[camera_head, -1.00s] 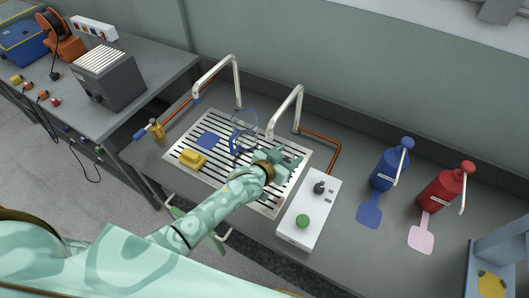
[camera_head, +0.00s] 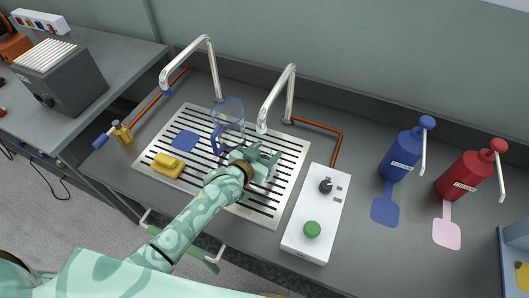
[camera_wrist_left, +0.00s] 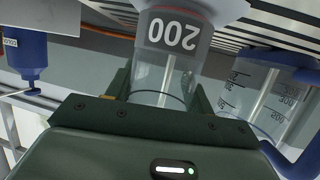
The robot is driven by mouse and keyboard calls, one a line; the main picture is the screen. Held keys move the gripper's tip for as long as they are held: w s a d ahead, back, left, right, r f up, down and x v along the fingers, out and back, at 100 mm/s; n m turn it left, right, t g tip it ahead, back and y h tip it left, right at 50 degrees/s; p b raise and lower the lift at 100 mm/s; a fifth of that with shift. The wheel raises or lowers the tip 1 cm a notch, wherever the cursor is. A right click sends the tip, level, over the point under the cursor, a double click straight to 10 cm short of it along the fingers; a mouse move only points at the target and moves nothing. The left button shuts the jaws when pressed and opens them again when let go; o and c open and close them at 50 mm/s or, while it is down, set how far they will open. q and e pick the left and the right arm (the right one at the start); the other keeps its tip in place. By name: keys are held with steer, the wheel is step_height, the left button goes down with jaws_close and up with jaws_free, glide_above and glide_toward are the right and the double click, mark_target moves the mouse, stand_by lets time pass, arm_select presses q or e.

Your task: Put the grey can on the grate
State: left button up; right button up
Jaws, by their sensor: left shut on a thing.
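My left gripper (camera_head: 262,160) is shut on a can-like vessel, which I take for the grey can. In the left wrist view this vessel (camera_wrist_left: 178,32) has a grey band marked 200 and a clear part between the fingers (camera_wrist_left: 162,95). In the head view my gripper mostly hides it. The slotted metal grate (camera_head: 185,121) is set in the counter, and my gripper is over its right part. I cannot tell whether the vessel touches the grate. My right gripper is not in view.
A clear jug with a blue handle (camera_head: 218,134) stands on the grate close to my gripper. A yellow sponge (camera_head: 168,165) and blue square (camera_head: 184,140) lie further left. Two curved taps (camera_head: 291,88) rise behind. A white control box (camera_head: 314,215) stands right.

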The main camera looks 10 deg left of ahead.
arm_select(q)
steer(key=shift+a+f, duration=0.1)
steer(key=shift+f, duration=0.05)
steer(key=o, duration=1)
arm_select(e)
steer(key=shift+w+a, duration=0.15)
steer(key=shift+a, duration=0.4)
arm_select(q)
steer(key=shift+r, duration=0.2)
steer(key=p+v, duration=0.3)
steer(key=v, duration=0.9)
steer(key=shift+p, duration=0.3)
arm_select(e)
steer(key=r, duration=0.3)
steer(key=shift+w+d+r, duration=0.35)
